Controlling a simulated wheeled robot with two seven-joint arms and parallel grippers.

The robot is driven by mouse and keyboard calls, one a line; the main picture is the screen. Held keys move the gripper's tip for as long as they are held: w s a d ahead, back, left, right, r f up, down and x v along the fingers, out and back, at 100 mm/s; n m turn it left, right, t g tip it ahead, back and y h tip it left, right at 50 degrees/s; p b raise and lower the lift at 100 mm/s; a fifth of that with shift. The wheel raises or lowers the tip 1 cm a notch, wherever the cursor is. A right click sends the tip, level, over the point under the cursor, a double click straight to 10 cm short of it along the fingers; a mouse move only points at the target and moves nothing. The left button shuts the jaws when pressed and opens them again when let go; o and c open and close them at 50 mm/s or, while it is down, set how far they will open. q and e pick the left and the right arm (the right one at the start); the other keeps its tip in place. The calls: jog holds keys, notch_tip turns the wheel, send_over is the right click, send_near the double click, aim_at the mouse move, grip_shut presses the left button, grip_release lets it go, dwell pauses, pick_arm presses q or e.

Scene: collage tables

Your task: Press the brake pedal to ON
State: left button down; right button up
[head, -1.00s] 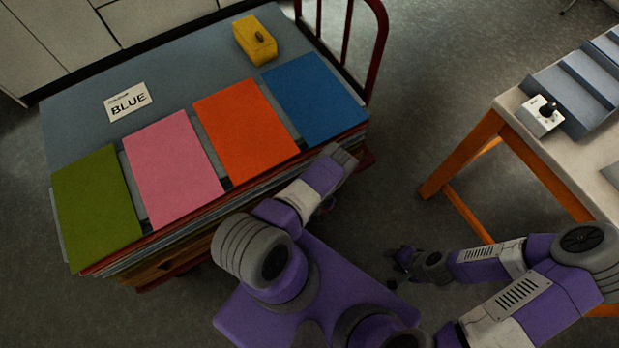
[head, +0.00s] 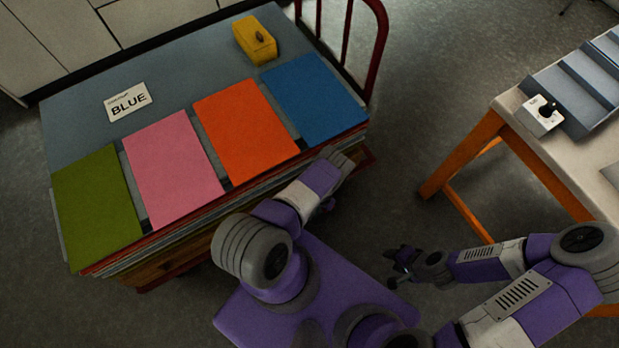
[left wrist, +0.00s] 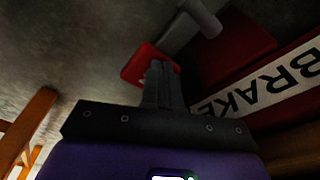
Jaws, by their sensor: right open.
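The brake pedal shows in the left wrist view as a red pad (left wrist: 136,66) beside a grey rod (left wrist: 190,30). A white label reading BRAKE (left wrist: 275,88) is on the red cart side to its right. My left gripper (left wrist: 160,68) has its fingers together, empty, with the tips overlapping the pad in the picture; I cannot tell whether they touch it. In the head view my left arm reaches the cart's front right corner, and its fingers and the pedal are hidden there. My right gripper (head: 398,262) is open and empty over the floor.
The cart top (head: 75,115) bears green (head: 95,208), pink (head: 172,168), orange (head: 245,130) and blue (head: 315,98) sheets, a BLUE card (head: 128,101) and a yellow block (head: 254,40). A table with orange legs (head: 465,152) stands right. Floor between is clear.

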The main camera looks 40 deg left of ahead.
pick_arm(q)
notch_tip(320, 180, up, 7)
jog(key=p, duration=0.5)
jog(key=shift+s, duration=0.1)
dwell(0.6)
jog(key=s+d+r+h+p, duration=0.1)
jog(key=s+d+r, duration=0.2)
jog(key=r, duration=0.8)
jog(key=s+d+r+h+p, duration=0.1)
jog(key=s+d+r, duration=0.3)
jog(key=r, duration=0.7)
jog(key=s+d+r+n+g+h+p, duration=0.1)
jog(key=d+r, duration=0.5)
jog(key=r, duration=0.6)
jog(key=s+h+p, duration=0.1)
jog(key=s, duration=0.1)
jog(key=shift+s, duration=0.3)
jog(key=shift+f, duration=0.1)
